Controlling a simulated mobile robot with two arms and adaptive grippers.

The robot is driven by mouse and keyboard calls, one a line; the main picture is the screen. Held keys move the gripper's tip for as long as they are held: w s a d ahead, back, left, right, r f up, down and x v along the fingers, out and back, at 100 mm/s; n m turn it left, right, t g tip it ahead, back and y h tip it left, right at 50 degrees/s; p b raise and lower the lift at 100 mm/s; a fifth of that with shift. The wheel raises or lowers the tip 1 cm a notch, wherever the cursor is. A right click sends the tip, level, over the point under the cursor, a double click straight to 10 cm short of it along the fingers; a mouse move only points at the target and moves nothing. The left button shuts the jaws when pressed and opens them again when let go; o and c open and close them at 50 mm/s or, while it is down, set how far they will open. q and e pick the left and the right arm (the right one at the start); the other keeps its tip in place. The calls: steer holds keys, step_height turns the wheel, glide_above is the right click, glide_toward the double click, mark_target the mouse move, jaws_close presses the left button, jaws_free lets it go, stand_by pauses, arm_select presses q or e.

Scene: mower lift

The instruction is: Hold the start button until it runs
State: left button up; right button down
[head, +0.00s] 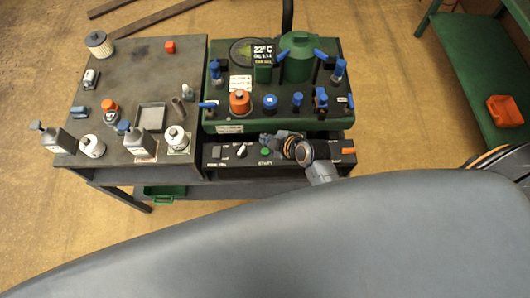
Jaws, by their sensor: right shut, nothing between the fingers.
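The green start button (265,152) sits on the dark front panel (225,155) of the green machine (225,127), above a "START" label. My right gripper (268,139) comes in from the right and is shut and empty. Its tips are just behind and above the button in the picture, and the button's green face shows uncovered. Whether the tips touch anything is hard to tell. My left gripper is out of view.
Blue-topped valves (270,102) and an orange-capped part (240,101) stand on the machine, close behind my gripper. A grey table (120,75) with several bottles and cans adjoins on the left.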

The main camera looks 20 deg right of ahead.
steer(key=b, duration=0.3)
glide_above(267, 153)
step_height(267, 153, down, 4)
steer(key=shift+f, duration=0.25)
steer(key=shift+f+b, duration=0.45)
steer(key=shift+f, duration=0.15)
steer(key=shift+f, duration=0.1)
stand_by(0.4)
steer(key=shift+f, duration=0.35)
steer(key=shift+f+b, duration=0.5)
stand_by(0.6)
steer(key=shift+r, duration=0.15)
stand_by(0.5)
steer(key=shift+r+p, duration=0.8)
steer(key=shift+p, duration=0.15)
